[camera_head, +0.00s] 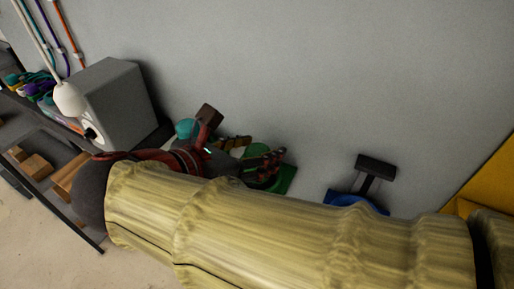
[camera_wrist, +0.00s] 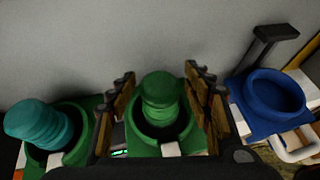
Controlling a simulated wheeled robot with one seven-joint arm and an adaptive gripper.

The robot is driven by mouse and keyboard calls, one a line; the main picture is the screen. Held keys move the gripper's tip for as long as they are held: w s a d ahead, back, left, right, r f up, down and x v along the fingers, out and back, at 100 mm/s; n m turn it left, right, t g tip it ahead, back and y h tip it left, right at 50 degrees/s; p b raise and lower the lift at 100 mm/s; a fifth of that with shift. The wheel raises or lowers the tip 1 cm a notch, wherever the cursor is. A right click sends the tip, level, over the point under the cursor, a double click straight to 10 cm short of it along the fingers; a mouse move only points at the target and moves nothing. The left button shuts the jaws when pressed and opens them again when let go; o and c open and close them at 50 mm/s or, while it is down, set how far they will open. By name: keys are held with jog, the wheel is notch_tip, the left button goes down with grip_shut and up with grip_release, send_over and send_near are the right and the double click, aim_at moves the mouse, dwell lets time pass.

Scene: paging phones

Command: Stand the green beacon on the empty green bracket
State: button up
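The green beacon (camera_wrist: 162,98) stands upright in the ring of a green bracket (camera_wrist: 190,135) in the middle of the wrist view. In the head view the green beacon (camera_head: 257,149) is partly hidden by my fingers. My gripper (camera_wrist: 160,80) has one finger on each side of the beacon, with narrow gaps showing, so it looks open around it. The gripper (camera_head: 252,150) also shows in the head view. Whether the beacon is fully seated cannot be told; its base is partly hidden.
A teal beacon (camera_wrist: 38,124) stands in another green bracket at left. An empty blue bracket (camera_wrist: 270,93) with a dark upright post is at right. A grey box (camera_head: 112,98) stands on the shelf at left. The grey wall is close behind.

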dwell(0.3)
jog(key=b+v, duration=0.1)
jog(key=v, duration=1.1)
